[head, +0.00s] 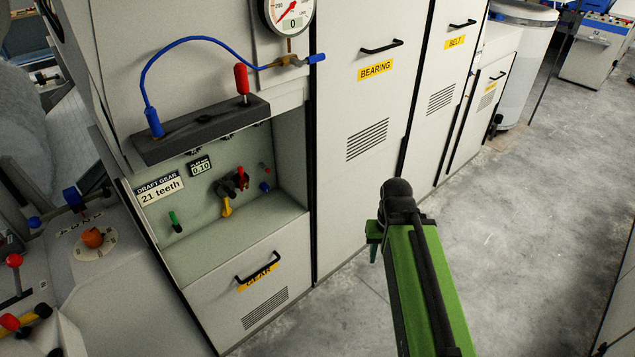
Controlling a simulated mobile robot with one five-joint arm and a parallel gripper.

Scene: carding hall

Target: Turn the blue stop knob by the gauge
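A small blue knob (318,58) sits at the right end of a brass valve (288,62), on the cabinet front just below a round gauge (290,14). The gauge has a white face and a red needle, and the frame's top edge cuts it off. A blue hose (205,40) arches from the valve to a blue fitting at the left. My green arm rises from the bottom right to a black joint, below and right of the knob and apart from it. My gripper's fingers do not show.
A dark shelf with a red-handled lever (241,80) juts out below the valve. Under it is an open recess with small coloured knobs. Tall cabinets labelled BEARING (376,70) and BELT stand to the right. Concrete floor (520,210) at the right is clear.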

